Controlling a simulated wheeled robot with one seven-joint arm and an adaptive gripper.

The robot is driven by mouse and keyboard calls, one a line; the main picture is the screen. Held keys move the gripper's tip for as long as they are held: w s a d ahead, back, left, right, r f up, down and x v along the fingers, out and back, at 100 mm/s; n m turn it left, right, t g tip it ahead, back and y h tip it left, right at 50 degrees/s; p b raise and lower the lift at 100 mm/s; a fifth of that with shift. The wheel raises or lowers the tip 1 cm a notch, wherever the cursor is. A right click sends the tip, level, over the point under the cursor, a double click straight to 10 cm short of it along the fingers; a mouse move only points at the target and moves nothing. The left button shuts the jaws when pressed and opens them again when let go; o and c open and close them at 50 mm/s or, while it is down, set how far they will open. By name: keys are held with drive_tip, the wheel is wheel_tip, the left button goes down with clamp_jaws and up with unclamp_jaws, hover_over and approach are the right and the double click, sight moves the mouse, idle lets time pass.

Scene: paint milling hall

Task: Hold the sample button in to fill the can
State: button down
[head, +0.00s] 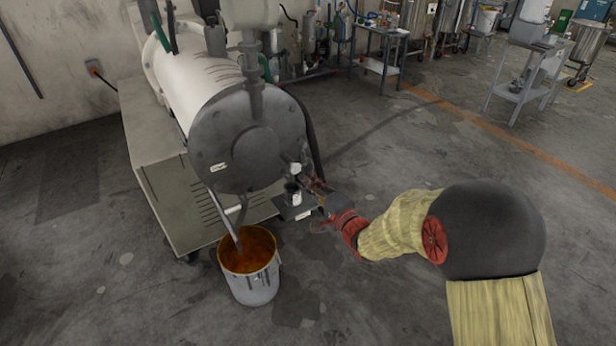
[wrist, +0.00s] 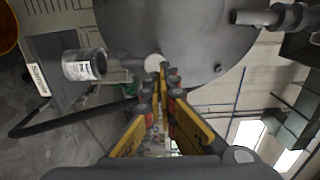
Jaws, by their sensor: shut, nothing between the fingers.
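The mill's dark grey round end plate (head: 240,150) carries a pale round button (wrist: 153,62), seen just beyond my fingertips. A small white thing above the can in the head view may be this button. My gripper (wrist: 162,70) is shut and empty, its tips pointing at the button; I cannot tell whether they touch it or whether it is pushed in. A small metal can (wrist: 85,65) with a white label stands on a small shelf (head: 285,213) below the plate; the can also shows in the head view (head: 292,192). Its contents are hidden.
A pale bucket (head: 252,290) of orange paint stands on the floor below the mill, with a pipe running into it. A dark hose (head: 316,140) hangs right of the plate. Open concrete floor lies to the right; tables and vessels stand far back.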

drive_tip(key=p+v, duration=0.2)
drive_tip(key=v, duration=0.6)
drive_tip(key=shift+s, duration=0.2)
drive_tip(key=shift+d+f, duration=0.1)
drive_tip(key=shift+f, duration=0.05)
